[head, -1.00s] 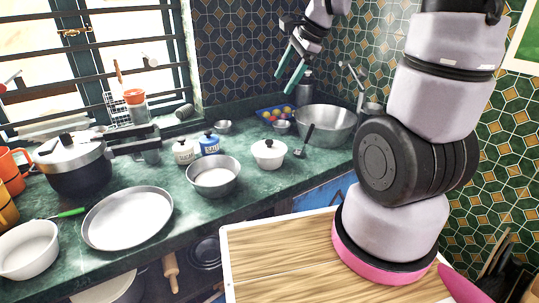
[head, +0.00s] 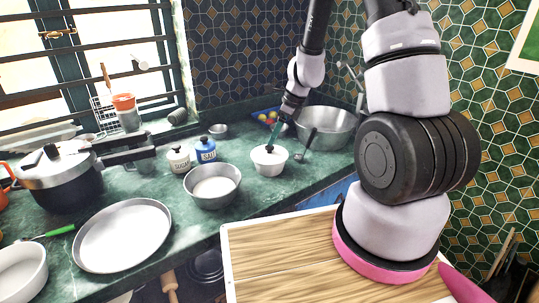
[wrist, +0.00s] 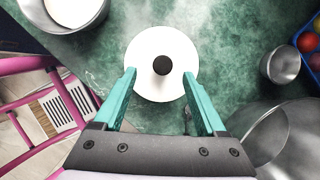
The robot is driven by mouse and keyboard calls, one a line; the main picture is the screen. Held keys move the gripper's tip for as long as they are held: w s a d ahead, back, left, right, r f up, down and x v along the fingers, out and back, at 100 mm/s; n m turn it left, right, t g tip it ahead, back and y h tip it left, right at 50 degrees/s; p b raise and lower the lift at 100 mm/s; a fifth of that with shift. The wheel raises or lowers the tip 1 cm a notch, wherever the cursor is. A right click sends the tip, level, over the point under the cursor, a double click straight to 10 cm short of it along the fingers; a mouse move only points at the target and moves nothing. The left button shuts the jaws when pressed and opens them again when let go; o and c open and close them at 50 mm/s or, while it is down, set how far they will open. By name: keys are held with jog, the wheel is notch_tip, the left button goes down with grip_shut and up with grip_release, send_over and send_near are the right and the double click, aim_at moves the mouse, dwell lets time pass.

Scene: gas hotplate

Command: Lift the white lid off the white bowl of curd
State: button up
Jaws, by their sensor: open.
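The white bowl of curd (head: 270,168) stands on the green counter, with its white lid (head: 268,154) on top. In the wrist view the round white lid (wrist: 162,84) has a dark knob (wrist: 161,65) at its centre and hides the bowl beneath. My gripper (wrist: 157,78) is open and empty, pointing down. Its two teal fingers are spread on either side, over the lid, with the knob between and slightly ahead of the tips. In the head view my gripper (head: 272,146) is just over the lid. I cannot tell whether the fingers touch the lid.
A metal bowl with white contents (head: 212,186) stands left of the curd bowl. Sugar (head: 178,160) and salt (head: 206,149) pots stand behind it. A large steel bowl (head: 328,128) is to the right. A crate of coloured balls (head: 266,116) is behind. A ladle (head: 306,146) lies close by.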

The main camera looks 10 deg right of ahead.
jog(key=x, duration=0.5)
jog(key=shift+w+d, duration=0.15)
jog(key=shift+d, duration=0.1)
grip_shut()
jog(key=shift+r, duration=0.1)
notch_tip(320, 180, up, 13)
dwell(0.4)
